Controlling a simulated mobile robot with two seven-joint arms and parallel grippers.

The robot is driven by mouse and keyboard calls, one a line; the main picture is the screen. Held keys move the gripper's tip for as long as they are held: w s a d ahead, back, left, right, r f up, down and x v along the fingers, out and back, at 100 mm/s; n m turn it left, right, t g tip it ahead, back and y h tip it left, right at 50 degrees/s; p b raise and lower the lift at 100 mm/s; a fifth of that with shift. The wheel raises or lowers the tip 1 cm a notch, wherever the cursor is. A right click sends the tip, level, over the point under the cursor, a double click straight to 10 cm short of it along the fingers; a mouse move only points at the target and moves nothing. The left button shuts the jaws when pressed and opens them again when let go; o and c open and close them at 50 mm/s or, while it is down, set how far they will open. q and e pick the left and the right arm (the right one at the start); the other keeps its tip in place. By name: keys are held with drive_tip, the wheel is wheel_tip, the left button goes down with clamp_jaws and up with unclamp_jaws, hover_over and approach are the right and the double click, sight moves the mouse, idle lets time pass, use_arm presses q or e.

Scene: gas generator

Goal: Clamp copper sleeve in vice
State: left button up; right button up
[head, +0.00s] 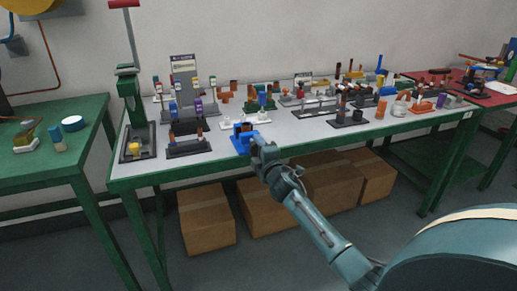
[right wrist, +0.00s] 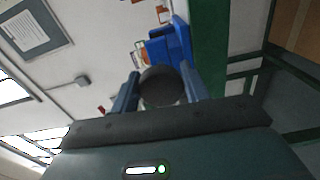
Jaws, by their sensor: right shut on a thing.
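The blue vice (head: 241,139) sits at the front edge of the grey-topped workbench; it also shows in the right wrist view (right wrist: 172,45). My right gripper (head: 262,152) is right in front of the vice, coming from the front right. In the right wrist view its two fingers (right wrist: 160,90) are shut on a dark round knob (right wrist: 160,86) at the vice's near end. A small brown piece (head: 247,126) shows at the vice's top, likely the copper sleeve; how it sits between the jaws is too small to tell. My left gripper is not in view.
The workbench (head: 215,152) holds several racks of small parts behind and beside the vice. A green lever press (head: 130,100) stands at its left end. Cardboard boxes (head: 205,215) stand underneath. Another green table (head: 50,170) is at the left.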

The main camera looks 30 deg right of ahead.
drive_tip(key=shift+f+m, duration=0.1)
drive_tip(key=shift+m, duration=1.6)
drive_tip(key=o, duration=1)
drive_tip(key=shift+c, duration=0.2)
drive_tip(key=shift+s, duration=0.1)
drive_tip(key=p+v, duration=0.1)
drive_tip(key=v, duration=1.2)
drive_tip(key=shift+p, duration=0.3)
drive_tip(key=shift+a, duration=0.1)
